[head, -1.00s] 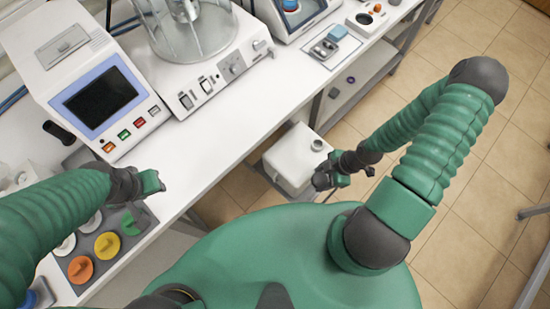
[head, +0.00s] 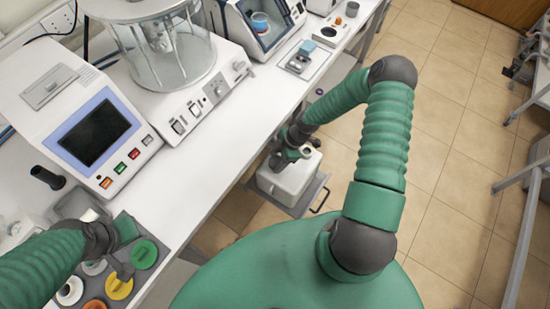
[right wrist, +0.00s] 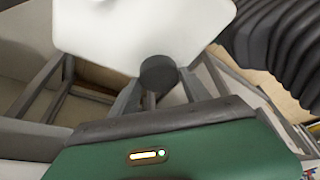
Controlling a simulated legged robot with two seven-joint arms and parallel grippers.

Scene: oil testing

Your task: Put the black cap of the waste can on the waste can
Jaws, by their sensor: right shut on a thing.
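The white waste can (head: 283,185) stands on a low shelf or tray below the bench's front edge. Its open neck (head: 307,151) shows uncovered at the top. My right gripper (head: 287,157) is over the can's left back part, to the left of the neck. In the right wrist view, the gripper is shut on the black cap (right wrist: 158,73), with the white can (right wrist: 145,25) behind it. The cap is apart from the neck. My left gripper (head: 126,230) hangs over the bench near coloured caps; its fingers are unclear.
A tray of coloured caps (head: 119,288) lies at the bench's front left. An instrument with a screen (head: 93,132) and a glass vessel (head: 170,55) stand on the bench. The bench's front edge runs beside my right arm. The tiled floor (head: 450,200) at right is open.

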